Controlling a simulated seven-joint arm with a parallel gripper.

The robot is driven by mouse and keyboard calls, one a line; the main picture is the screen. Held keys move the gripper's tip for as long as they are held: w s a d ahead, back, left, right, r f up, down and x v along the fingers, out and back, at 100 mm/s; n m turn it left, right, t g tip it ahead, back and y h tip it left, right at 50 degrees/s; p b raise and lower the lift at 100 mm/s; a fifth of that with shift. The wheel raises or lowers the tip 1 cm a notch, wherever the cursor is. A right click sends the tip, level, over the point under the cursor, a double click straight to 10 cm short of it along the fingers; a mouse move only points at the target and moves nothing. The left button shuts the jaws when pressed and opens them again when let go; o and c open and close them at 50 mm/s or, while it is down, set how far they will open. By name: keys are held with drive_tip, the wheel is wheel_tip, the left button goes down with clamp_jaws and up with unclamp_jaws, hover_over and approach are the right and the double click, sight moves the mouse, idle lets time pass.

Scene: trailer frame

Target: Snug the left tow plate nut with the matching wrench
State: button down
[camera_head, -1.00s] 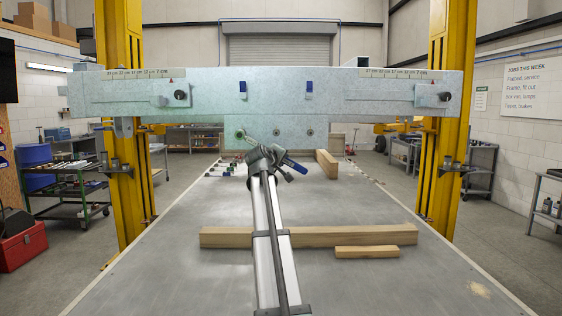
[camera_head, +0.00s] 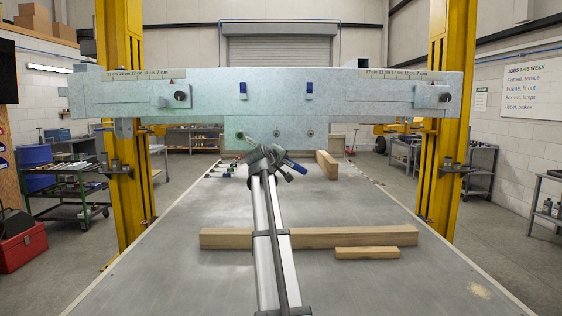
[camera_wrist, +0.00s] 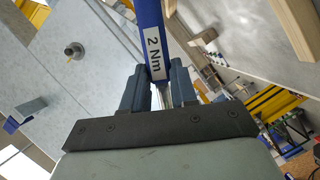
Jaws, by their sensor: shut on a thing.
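The pale tow plate (camera_head: 262,124) hangs below the long beam, with a left nut (camera_head: 240,134) and further fasteners to its right. My gripper (camera_wrist: 160,92) is shut on a blue wrench (camera_wrist: 152,30) labelled "2 Nm". In the head view the wrench's blue end (camera_head: 295,166) sticks out to the right of my gripper, below the plate. The wrench's working end is out of the wrist view, so I cannot tell whether it touches the left nut. A round fastener (camera_wrist: 73,49) on a pale plate shows at left in the wrist view.
Several tools with coloured handles (camera_head: 227,170) lie on the table behind my arm, to the left. Wooden blocks (camera_head: 352,236) lie across the table, and another (camera_head: 327,165) lies behind. Yellow posts (camera_head: 445,130) flank the frame. The table's right side is mostly clear.

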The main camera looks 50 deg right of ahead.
drive_tip(key=shift+w+d, duration=0.3)
drive_tip(key=shift+w, duration=0.05)
idle(0.3)
drive_tip(key=c, duration=1.5)
unclamp_jaws()
clamp_jaws()
